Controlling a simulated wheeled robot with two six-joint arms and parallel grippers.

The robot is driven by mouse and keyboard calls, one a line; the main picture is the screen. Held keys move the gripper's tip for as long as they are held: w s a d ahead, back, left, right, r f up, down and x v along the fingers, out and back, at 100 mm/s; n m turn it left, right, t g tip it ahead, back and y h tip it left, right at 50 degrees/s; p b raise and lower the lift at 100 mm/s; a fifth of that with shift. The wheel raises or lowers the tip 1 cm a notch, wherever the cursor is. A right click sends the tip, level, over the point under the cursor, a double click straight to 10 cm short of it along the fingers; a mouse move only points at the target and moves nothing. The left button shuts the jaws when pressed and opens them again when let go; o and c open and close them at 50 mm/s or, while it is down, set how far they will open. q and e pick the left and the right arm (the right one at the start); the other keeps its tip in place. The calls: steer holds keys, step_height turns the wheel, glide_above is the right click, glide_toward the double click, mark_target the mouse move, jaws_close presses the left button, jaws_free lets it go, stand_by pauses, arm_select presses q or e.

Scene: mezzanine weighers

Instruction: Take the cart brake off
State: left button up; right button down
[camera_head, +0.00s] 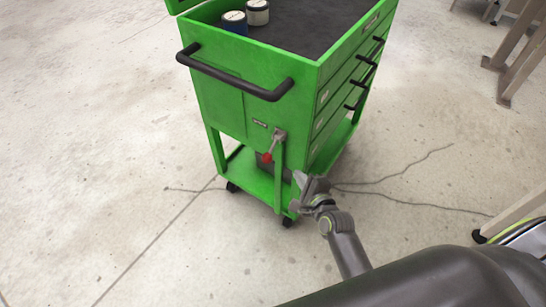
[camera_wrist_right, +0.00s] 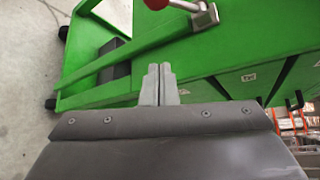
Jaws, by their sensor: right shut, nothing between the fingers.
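The green cart (camera_head: 222,95) stands on the floor in the head view, with a black push handle (camera_head: 232,79) on its near end. A brake lever with a red knob (camera_head: 267,157) hangs from a grey bracket below a small label on the near end. The red knob (camera_wrist_right: 156,3) also shows at the top edge of the right wrist view, cut off by the frame. My right gripper (camera_head: 298,191) is below and right of the knob, close to the cart's front corner post. It is shut and empty, apart from the lever. My left gripper is not in view.
Two round tins, one blue (camera_head: 235,22) and one pale (camera_head: 257,12), stand on the cart's dark top. Black drawer handles (camera_head: 366,60) line its right side. A wooden-legged bench (camera_head: 510,60) stands at upper right. The floor left of the cart is clear.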

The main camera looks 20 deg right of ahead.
mark_target(271, 152)
steer(key=shift+s, duration=0.1)
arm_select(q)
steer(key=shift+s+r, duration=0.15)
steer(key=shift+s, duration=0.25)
arm_select(e)
steer(key=w+a+f, duration=0.1)
steer(key=w+a, duration=0.3)
steer(key=w, duration=0.4)
steer(key=shift+w, duration=0.25)
arm_select(q)
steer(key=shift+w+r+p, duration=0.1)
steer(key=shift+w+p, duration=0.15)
steer(key=shift+p, duration=0.05)
